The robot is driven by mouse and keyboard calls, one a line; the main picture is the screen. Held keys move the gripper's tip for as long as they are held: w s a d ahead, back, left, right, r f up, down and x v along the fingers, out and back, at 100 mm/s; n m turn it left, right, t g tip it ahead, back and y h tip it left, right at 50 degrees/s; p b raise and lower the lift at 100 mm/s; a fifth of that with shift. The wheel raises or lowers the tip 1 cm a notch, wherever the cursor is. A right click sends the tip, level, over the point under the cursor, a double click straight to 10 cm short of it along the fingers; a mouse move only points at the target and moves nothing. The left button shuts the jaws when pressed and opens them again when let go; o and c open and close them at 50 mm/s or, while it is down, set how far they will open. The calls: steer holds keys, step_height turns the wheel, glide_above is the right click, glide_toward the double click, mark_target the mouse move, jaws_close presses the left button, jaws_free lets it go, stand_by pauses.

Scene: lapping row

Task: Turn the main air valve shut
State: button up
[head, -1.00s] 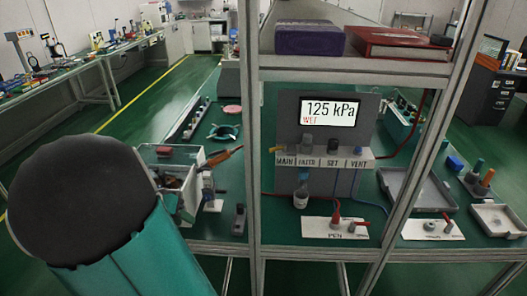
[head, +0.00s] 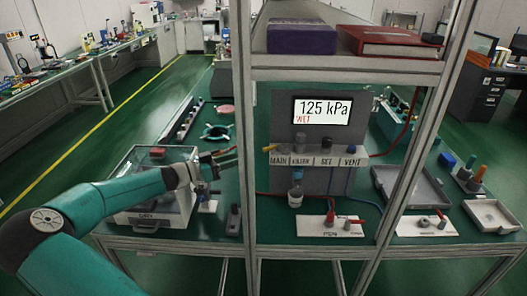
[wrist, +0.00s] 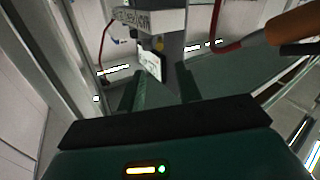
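The grey air panel (head: 285,115) stands behind the frame post, with a display (head: 322,110) reading 125 kPa and a red WET. Its label strip (head: 315,160) includes MAIN, SET and VENT. A small yellow lever (head: 268,149) shows at the MAIN end, partly behind the post, pointing sideways to the left. My gripper (head: 226,157) is left of the post, to the left of the lever and apart from it. In the wrist view my gripper (wrist: 160,88) has its two fingers spread with nothing held. A small yellow piece (wrist: 159,44) shows beyond them, too blurred to identify.
The metal post (head: 246,150) stands between my gripper and the panel in the picture. A shelf (head: 345,72) with a purple box and red case is above. A clear-covered box (head: 150,195) is below my arm. An orange handle (wrist: 295,25) is near my gripper.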

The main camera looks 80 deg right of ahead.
mark_target(263, 151)
steer(key=x, duration=1.2)
jaws_close()
